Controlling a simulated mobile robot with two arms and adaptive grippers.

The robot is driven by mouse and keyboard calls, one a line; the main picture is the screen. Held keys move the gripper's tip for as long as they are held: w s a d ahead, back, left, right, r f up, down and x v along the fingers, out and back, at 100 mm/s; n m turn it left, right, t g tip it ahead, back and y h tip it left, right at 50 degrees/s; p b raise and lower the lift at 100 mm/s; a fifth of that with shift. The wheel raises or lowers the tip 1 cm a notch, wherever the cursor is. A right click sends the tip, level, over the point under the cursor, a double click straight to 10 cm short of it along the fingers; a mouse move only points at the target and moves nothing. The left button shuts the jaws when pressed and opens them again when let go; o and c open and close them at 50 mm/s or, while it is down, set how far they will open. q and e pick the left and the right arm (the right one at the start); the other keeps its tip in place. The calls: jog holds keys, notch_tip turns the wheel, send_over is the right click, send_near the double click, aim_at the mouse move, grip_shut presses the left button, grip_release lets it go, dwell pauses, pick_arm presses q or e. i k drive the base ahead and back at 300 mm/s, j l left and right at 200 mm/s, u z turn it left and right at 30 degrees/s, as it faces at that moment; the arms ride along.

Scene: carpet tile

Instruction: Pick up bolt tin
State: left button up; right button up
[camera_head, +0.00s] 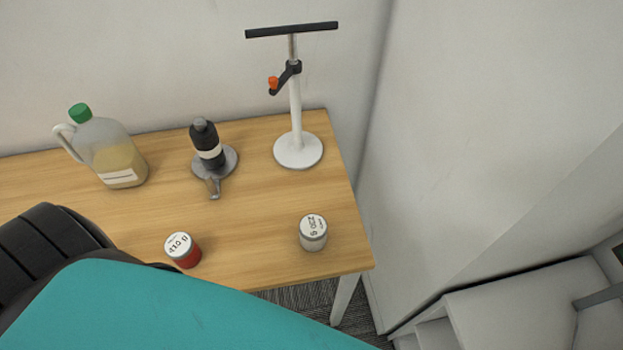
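Two small tins with white printed lids stand upright on the wooden table (265,205). One is a red tin (187,258) near the front edge, left of the middle. The other is a pale grey tin (313,240) near the front right corner. The lid print is too small to read surely, so I cannot tell which one is the bolt tin. Nothing is touching the grey tin. The lower left of the red tin is close to a teal and black shape in the foreground, which covers the table's front left. Neither of my grippers shows in this view.
A jug with a green cap (118,160) stands at the back left. A white stand with a black crossbar (298,150) is at the back right. Walls rise behind and right.

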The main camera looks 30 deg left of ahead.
aim_at(313, 228)
jog(key=u, duration=0.75)
